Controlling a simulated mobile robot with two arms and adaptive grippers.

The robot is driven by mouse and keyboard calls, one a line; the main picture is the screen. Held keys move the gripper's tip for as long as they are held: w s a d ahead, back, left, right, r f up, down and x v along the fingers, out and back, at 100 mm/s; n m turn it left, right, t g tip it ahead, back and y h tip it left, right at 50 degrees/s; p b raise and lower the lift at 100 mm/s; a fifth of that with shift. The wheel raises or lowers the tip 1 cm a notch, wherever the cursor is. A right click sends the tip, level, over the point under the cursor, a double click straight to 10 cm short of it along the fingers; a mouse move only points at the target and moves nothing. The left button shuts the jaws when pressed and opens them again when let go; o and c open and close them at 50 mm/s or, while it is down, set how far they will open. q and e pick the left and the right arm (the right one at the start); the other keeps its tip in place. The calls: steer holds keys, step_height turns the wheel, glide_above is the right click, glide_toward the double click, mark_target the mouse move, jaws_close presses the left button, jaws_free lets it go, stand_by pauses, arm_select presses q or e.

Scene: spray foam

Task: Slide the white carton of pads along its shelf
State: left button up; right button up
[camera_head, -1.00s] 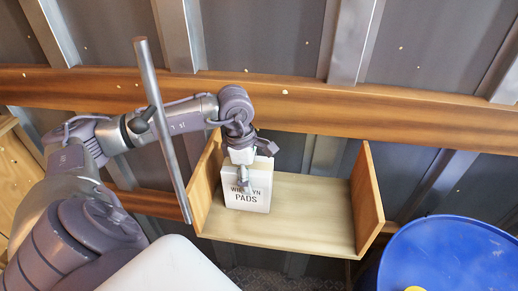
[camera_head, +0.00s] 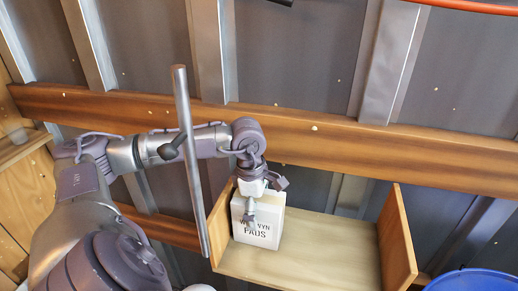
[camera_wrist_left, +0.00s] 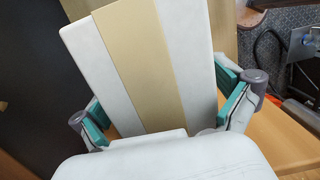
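The white carton of pads (camera_head: 258,232) stands upright near the left end of the wooden shelf (camera_head: 312,255), its dark lettering facing out. My left gripper (camera_head: 251,208) is over the carton from above, with one finger down its front face, covering part of the lettering. In the left wrist view the carton (camera_wrist_left: 180,60), white with a tan stripe, fills the space between the teal-padded fingers (camera_wrist_left: 163,108). The pads look to be against its two sides, so the gripper appears shut on it. The carton's back is hidden in the head view. My right gripper is not in view.
The shelf has upright end panels, left (camera_head: 222,225) and right (camera_head: 397,240). The shelf floor right of the carton is clear. A wooden beam (camera_head: 330,138) crosses the wall behind. A blue drum (camera_head: 475,284) is at the lower right.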

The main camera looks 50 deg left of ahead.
arm_select(q)
steer(key=shift+d+r, duration=0.1)
steer(key=shift+r, duration=0.05)
steer(key=shift+r, duration=0.2)
steer(key=r, duration=0.3)
steer(key=a+r, duration=0.1)
steer(key=r, duration=0.7)
steer(key=shift+s+a+r, duration=0.2)
steer(key=shift+s, duration=0.15)
